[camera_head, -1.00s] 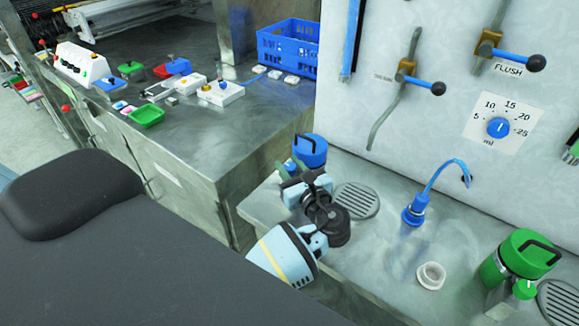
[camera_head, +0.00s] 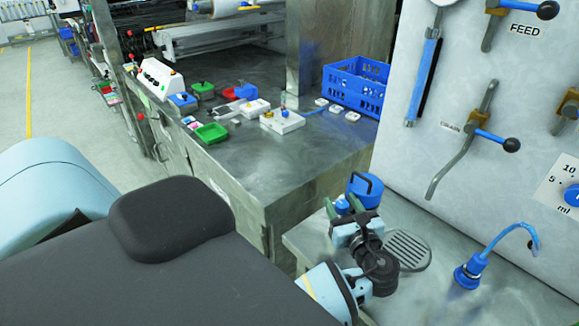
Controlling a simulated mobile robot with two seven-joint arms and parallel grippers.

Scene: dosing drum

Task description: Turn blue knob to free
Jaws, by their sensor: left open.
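A blue drum (camera_head: 370,187) with a black carry handle stands on the steel counter at the lower middle. A small blue knob (camera_head: 342,207) shows at its near left side, partly hidden by my left gripper. My left gripper (camera_head: 342,202) is open, its two greenish fingers pointing away from me at the drum, one on each side of the small knob. I cannot tell whether they touch it. Another blue knob, a dial (camera_head: 573,196) on a white scale plate, is cut off at the right edge. My right gripper is out of view.
A round drain grate (camera_head: 408,250) and a blue curved spout (camera_head: 470,272) lie right of my left gripper. Valve levers with blue-black handles (camera_head: 510,144) stick out from the white panel (camera_head: 450,165). A bench with a blue crate (camera_head: 355,84) and small boxes stands behind.

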